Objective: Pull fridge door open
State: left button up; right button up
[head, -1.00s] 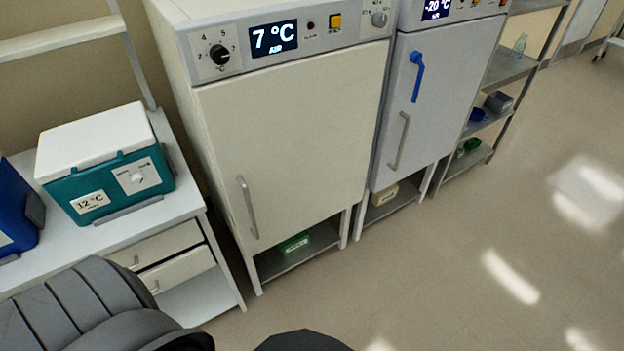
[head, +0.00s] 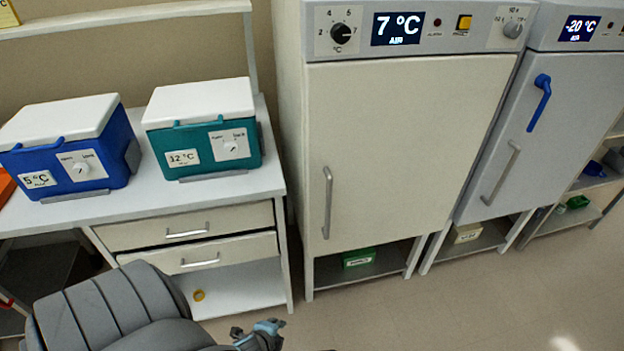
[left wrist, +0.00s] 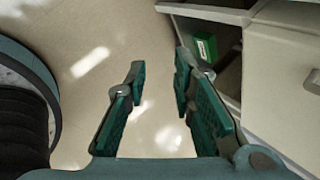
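The cream fridge with the 7 °C display stands at centre in the head view, its door (head: 410,150) shut. Its vertical grey handle (head: 327,203) is on the door's left side, low down. In the left wrist view the door (left wrist: 280,80) is at the right, with a piece of the handle (left wrist: 314,82) at the edge. My left gripper (head: 262,335) is at the bottom of the head view, below and left of the handle, apart from it. In the left wrist view the left gripper (left wrist: 160,72) is open and empty. My right gripper is not in view.
A grey -20 °C unit (head: 545,130) with a blue latch stands to the right. A bench with drawers (head: 190,230) stands left of the fridge, carrying a blue cooler (head: 70,150) and a teal cooler (head: 205,130). A green box (head: 358,258) sits under the fridge. Floor in front is clear.

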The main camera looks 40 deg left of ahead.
pick_arm(q)
jog(key=w+a+r+m+t+y+b, duration=0.1)
jog(key=w+m+t+b, duration=0.1)
jog(key=w+m, duration=0.25)
jog(key=w+a+r+m+t+b, duration=0.2)
jog(key=w+m+b, duration=0.1)
jog(key=w, duration=0.3)
jog(key=m+t+y+b, duration=0.2)
jog(key=m+t+b, duration=0.45)
jog(key=m, duration=0.55)
send_near(327, 206)
jog(key=b+x, duration=0.1)
jog(key=x, duration=0.9)
jog(key=shift+w+b, duration=0.3)
jog(key=shift+b, duration=0.05)
jog(key=shift+w+a+r, duration=0.1)
jog(key=shift+w, duration=0.05)
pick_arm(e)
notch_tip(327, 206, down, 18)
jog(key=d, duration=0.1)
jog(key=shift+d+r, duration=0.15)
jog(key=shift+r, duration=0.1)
pick_arm(q)
jog(key=shift+c, duration=0.6)
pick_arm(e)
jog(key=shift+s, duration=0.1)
pick_arm(q)
grip_shut()
